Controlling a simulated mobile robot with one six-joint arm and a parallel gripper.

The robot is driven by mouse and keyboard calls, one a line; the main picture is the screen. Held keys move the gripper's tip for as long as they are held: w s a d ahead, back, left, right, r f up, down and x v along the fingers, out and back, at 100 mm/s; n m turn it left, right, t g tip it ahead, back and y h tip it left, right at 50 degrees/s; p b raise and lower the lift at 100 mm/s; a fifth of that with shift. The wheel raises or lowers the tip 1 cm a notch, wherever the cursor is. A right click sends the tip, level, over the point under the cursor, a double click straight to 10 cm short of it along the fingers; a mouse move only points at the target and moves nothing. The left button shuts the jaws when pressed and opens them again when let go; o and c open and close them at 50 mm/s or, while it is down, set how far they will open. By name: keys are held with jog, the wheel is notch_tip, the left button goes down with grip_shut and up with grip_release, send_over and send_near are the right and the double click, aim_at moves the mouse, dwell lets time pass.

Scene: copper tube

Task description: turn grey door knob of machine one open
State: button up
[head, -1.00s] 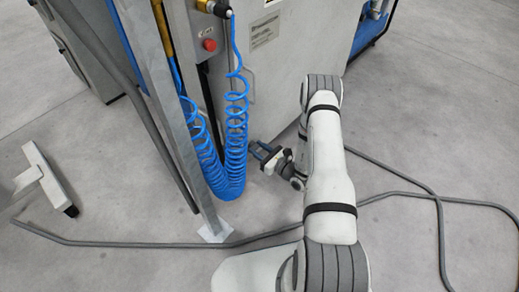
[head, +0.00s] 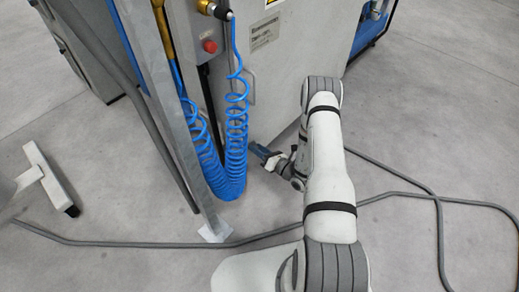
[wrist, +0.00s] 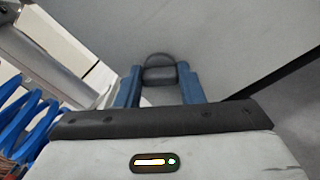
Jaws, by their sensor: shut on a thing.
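The grey door knob (wrist: 160,74) shows in the wrist view as a dark rounded handle on the machine's pale grey door panel. My gripper (wrist: 162,85) has its two blue fingers on either side of the knob and is shut on it. In the head view my gripper (head: 260,151) is at the lower front of machine one (head: 285,75), beside the blue coiled hose. The knob itself is hard to make out there.
Blue coiled hoses (head: 236,140) hang just left of my gripper, beside a grey metal post (head: 165,115). A grey cable (head: 400,190) lies on the floor at the right. A red button (head: 209,46) is on the machine above. Open floor lies around the machine.

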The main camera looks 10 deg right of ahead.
jog(key=m, duration=1)
jog(key=shift+f+m+p, duration=0.15)
jog(key=shift+m+p, duration=0.2)
jog(key=shift+m, duration=0.05)
jog(key=shift+w, duration=0.1)
jog(key=shift+d, duration=0.1)
jog(key=o, duration=1)
jog(key=p+v, duration=0.2)
jog(key=v, duration=0.5)
jog(key=shift+s+d, duration=0.25)
jog(key=shift+s, duration=0.05)
